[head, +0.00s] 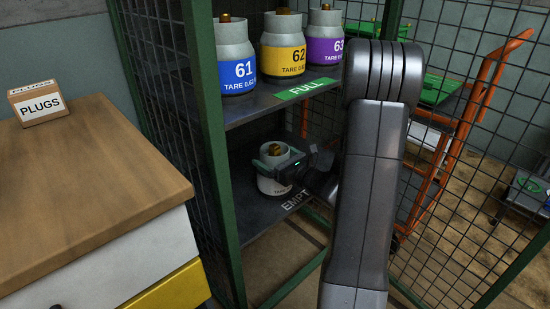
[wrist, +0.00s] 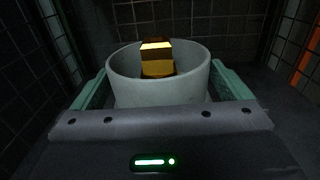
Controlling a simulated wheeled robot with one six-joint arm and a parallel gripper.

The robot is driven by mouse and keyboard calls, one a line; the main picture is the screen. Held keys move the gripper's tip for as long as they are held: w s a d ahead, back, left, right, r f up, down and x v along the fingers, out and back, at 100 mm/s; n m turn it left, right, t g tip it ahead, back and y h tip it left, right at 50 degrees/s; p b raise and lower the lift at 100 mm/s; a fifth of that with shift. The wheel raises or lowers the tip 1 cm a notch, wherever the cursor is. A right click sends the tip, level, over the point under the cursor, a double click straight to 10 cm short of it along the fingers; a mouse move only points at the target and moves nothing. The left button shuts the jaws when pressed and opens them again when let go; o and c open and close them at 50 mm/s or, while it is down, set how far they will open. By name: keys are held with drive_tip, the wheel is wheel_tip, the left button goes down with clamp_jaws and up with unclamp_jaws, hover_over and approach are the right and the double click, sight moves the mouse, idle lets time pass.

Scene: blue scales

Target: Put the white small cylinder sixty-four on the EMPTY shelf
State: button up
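The white small cylinder (head: 271,187) is upright at the lower shelf (head: 259,216), whose edge label reads "EMPT" before my arm cuts it off. Its grey collar and brass valve also show in the wrist view (wrist: 158,88). I cannot read its number. My gripper (head: 276,158) reaches in from the right, with a green finger on each side of the collar. In the wrist view the fingers (wrist: 160,85) lie close against the collar and look shut on it. The cylinder's base seems at shelf level; I cannot tell whether it bears on the shelf.
The upper shelf (head: 262,104), labelled FULL, holds blue 61 (head: 237,74), yellow 62 (head: 284,58) and purple 63 (head: 325,48). A green cage post (head: 212,150) stands at the left. A wooden-topped cabinet (head: 85,180) carries a PLUGS box (head: 38,102). An orange trolley (head: 460,130) stands right.

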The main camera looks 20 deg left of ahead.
drive_tip(key=shift+r, duration=0.2)
drive_tip(key=shift+s+d, duration=0.1)
drive_tip(key=shift+d, duration=0.25)
drive_tip(key=p+v, duration=0.2)
drive_tip(key=v, duration=0.9)
drive_tip(key=shift+p, duration=0.4)
drive_tip(key=shift+d, duration=0.2)
